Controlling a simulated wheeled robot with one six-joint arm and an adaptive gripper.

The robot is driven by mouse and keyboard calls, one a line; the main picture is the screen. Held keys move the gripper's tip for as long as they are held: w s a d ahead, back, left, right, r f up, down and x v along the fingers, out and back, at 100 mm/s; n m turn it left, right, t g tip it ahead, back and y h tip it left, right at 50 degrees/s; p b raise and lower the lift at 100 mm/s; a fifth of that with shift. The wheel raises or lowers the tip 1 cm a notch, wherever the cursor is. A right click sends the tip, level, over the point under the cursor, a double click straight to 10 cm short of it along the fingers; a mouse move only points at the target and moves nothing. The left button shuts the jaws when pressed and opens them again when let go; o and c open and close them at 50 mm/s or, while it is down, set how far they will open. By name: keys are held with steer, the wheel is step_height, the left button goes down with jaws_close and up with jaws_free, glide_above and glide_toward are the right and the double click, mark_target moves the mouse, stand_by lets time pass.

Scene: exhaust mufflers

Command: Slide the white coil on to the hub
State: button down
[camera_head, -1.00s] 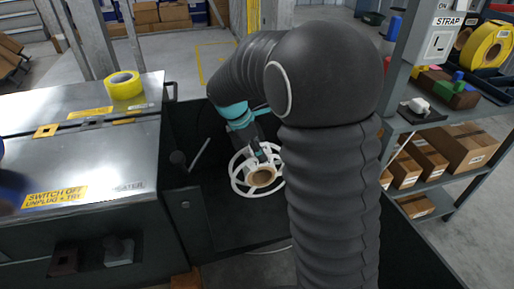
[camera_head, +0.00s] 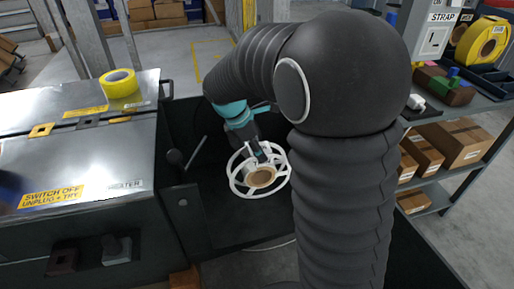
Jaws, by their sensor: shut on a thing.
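The white coil (camera_head: 236,181) is a white, spoked open reel with a tan-brown core. It is tilted, with its round face toward the camera, in front of the dark recess beside the metal machine. My gripper (camera_head: 263,157) is shut on it at the upper part near the core; the fingertips are small and partly hidden. A dark round piece (camera_head: 175,157) with a thin pale rod beside it is at the machine's right side, left of the coil and apart from it. I cannot tell whether this is the hub.
The metal machine (camera_head: 90,160) with warning labels fills the left, with a yellow tape roll (camera_head: 119,83) on top. A shelf with boxes (camera_head: 465,143) stands at right. My dark arm hides much of the centre right. The dark surface (camera_head: 235,225) below the coil looks clear.

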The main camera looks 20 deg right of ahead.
steer(key=shift+s+r+p, duration=0.2)
steer(key=shift+r+p, duration=0.2)
steer(key=shift+r, duration=0.25)
steer(key=shift+s+r+p, duration=0.15)
steer(key=shift+r+p, duration=0.25)
steer(key=shift+r, duration=0.2)
steer(key=shift+s+r, duration=0.35)
steer(key=shift+r, duration=0.65)
